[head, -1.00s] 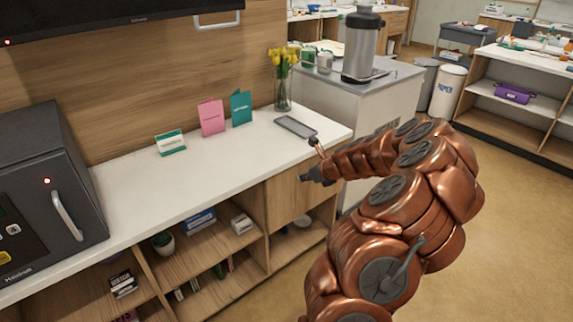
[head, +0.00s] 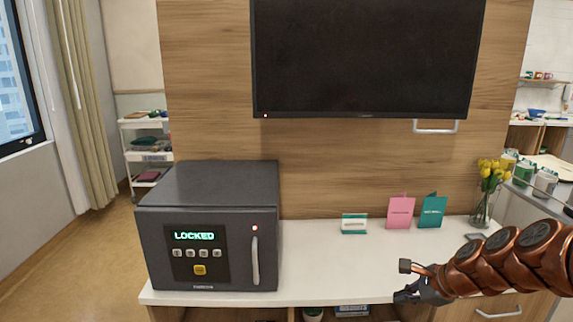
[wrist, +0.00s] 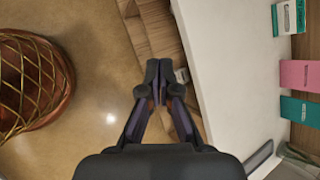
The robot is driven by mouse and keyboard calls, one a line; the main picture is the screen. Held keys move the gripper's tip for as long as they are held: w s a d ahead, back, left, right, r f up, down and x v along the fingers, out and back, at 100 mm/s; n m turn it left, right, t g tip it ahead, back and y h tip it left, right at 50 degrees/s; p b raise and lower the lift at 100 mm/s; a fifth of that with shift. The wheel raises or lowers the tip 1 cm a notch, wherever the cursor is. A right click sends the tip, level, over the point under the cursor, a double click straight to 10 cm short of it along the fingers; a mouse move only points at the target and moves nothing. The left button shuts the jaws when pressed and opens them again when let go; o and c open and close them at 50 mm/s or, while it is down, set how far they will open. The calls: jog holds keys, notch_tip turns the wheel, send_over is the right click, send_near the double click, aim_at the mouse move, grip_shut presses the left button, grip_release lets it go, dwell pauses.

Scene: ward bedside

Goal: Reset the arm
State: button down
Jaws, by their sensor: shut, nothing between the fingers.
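My arm reaches in from the right in the head view, its copper links bent over the right end of the white counter (head: 330,265). My gripper (head: 402,280) is in front of the counter's front edge. In the wrist view my gripper (wrist: 158,68) has its dark fingertips together, with nothing between them. Below it lie the wooden shelf front and the tan floor (wrist: 95,90). The gripper is apart from everything on the counter.
A dark safe (head: 210,225) reading "LOCKED" stands on the counter's left. A small green-white card (head: 354,224), pink card (head: 400,212), teal card (head: 432,211) and vase of yellow flowers (head: 483,205) stand further right. A screen (head: 365,55) hangs above. A woven basket-like object (wrist: 30,85) shows in the wrist view.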

jog(key=s+a+r+n+g+h+p, duration=0.1)
jog(key=s+a+r+n+g+p, duration=0.3)
jog(key=s+a+n, duration=0.95)
jog(key=s+d+r+n+g+h+p, duration=0.1)
jog(key=s+r+n+g, duration=0.1)
jog(key=s, duration=0.7)
jog(key=s+d+r+n+g+h+p, duration=0.1)
jog(key=s+r+n+h, duration=0.1)
jog(key=s+n, duration=0.3)
jog(key=s, duration=0.4)
jog(key=shift+s+d+r+g+h+p, duration=0.2)
jog(key=shift+d+g+h+p, duration=0.1)
jog(key=shift+g, duration=0.1)
